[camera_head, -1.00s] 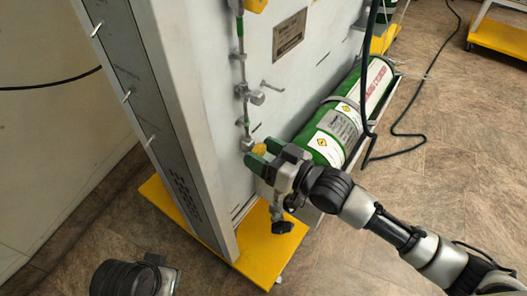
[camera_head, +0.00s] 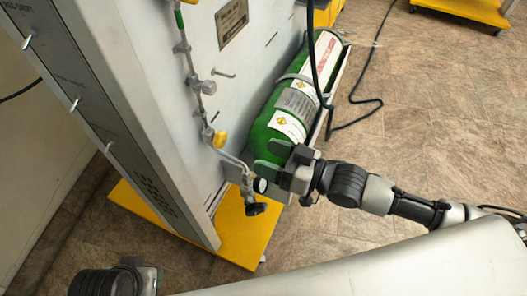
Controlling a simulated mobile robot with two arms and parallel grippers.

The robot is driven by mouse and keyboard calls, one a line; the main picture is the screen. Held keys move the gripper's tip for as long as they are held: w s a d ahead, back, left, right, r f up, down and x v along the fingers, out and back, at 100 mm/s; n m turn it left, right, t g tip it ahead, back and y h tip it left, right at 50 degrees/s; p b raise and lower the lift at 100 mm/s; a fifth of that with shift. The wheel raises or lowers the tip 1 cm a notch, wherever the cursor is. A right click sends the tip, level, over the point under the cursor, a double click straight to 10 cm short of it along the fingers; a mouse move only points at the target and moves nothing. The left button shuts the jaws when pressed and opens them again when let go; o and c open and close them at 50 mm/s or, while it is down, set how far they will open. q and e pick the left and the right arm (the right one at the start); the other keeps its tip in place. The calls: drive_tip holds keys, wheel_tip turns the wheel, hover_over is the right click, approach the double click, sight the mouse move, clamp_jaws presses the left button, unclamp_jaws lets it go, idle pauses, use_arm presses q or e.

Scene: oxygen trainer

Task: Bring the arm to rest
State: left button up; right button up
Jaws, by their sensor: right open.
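My right gripper (camera_head: 264,163) shows in the head view with its arm coming in from the right. It is open, and I see nothing between its fingers. It is in front of the lower end of the green gas cylinder (camera_head: 262,130); I cannot tell whether it touches it. The yellow valve handle (camera_head: 220,139) on the panel's pipe is up and left of the gripper, apart from it. A black knob (camera_head: 256,209) sits below the gripper. At the bottom left, a dark part of my left arm (camera_head: 105,282) shows, but its fingers are not in view.
The grey trainer panel (camera_head: 150,90) stands on a yellow base (camera_head: 235,247). A black hose (camera_head: 314,60) hangs beside the cylinder and runs over the floor. Another yellow base (camera_head: 470,10) is at the top right. The tiled floor at the right (camera_head: 440,130) is clear.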

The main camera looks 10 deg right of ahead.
idle(0.4)
